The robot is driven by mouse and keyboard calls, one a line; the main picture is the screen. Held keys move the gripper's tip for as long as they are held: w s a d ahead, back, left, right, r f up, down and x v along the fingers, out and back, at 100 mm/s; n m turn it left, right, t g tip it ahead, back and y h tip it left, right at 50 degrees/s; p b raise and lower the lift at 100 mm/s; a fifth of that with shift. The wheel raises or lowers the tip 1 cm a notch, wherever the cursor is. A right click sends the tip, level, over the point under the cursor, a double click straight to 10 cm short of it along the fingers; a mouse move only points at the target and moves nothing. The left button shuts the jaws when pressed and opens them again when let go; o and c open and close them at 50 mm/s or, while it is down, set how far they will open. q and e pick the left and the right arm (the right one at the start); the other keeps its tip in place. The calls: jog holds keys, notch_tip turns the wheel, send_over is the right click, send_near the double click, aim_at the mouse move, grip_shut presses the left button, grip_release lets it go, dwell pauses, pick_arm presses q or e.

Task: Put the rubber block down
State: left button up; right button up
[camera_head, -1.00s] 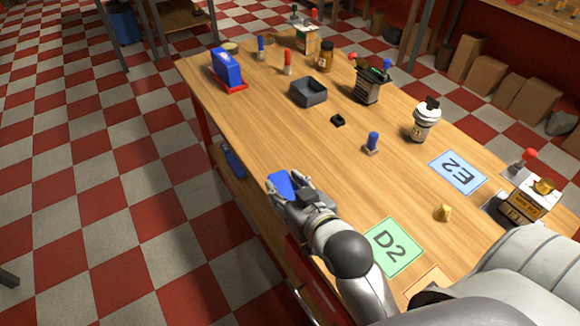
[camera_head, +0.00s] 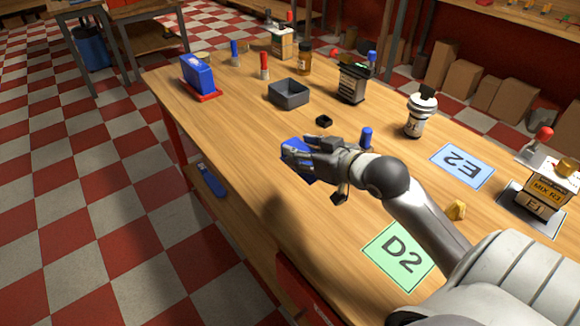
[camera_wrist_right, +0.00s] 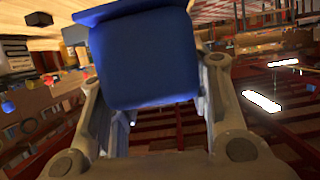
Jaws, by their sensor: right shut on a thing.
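The blue rubber block (camera_head: 297,152) is held in my right gripper (camera_head: 300,160) above the table, near its left edge. In the right wrist view the block (camera_wrist_right: 145,60) fills the space between the two fingers, which are shut on it. The fingers partly cover the block in the head view. The wooden table (camera_head: 235,135) is under it, and the block looks clear of the tabletop. My left gripper is not in view.
A dark open box (camera_head: 289,94) and a small black piece (camera_head: 323,121) lie beyond the gripper. A blue object on a red base (camera_head: 198,78) stands far left. Wood left of the box is bare.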

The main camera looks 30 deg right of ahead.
jog(key=w+d+f, duration=0.1)
jog(key=w+f, duration=0.1)
jog(key=w, duration=0.1)
jog(key=w+d+f, duration=0.1)
jog(key=w+f, duration=0.2)
jog(key=w, duration=0.1)
jog(key=w+d+f, duration=0.1)
jog(key=w+f, duration=0.1)
jog(key=w, duration=0.1)
jog(key=shift+w+d+f, duration=0.15)
jog(key=shift+d+f, duration=0.15)
jog(key=shift+d, duration=0.05)
jog(key=shift+w+d+f+b, duration=0.15)
jog(key=shift+w+f+b, duration=0.15)
jog(key=shift+w+f, duration=0.3)
notch_tip(320, 180, down, 3)
jog(key=shift+f, duration=0.2)
jog(key=o, duration=1.2)
jog(key=shift+f, duration=0.15)
